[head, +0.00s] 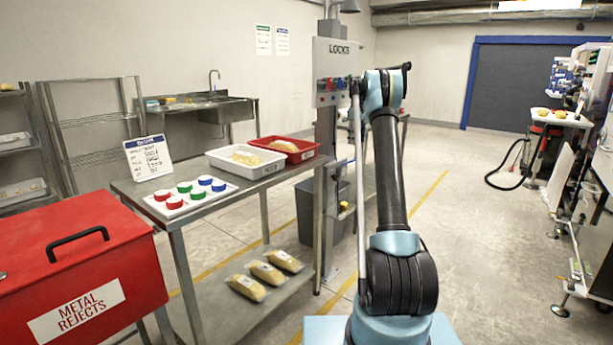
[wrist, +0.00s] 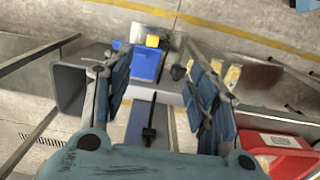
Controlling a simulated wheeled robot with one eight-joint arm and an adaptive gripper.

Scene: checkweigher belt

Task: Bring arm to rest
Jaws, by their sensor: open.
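My arm (head: 390,190) stands upright in the middle of the head view, bent at its top joint. I cannot make out my gripper in the head view. In the wrist view my gripper (wrist: 158,95) is open, with its blue-padded fingers spread wide and nothing seen between the pads. Below and beyond it are a blue container (wrist: 147,63) with a yellow item and a dark grey bin (wrist: 75,88).
A steel table (head: 195,215) at left holds a white tray (head: 226,168), a red tray (head: 304,156) and coloured discs. Bagged product (head: 247,287) lies on its lower shelf. A LOCKS board (head: 327,65) stands close left of my arm. A red reject box (head: 70,270) is front left.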

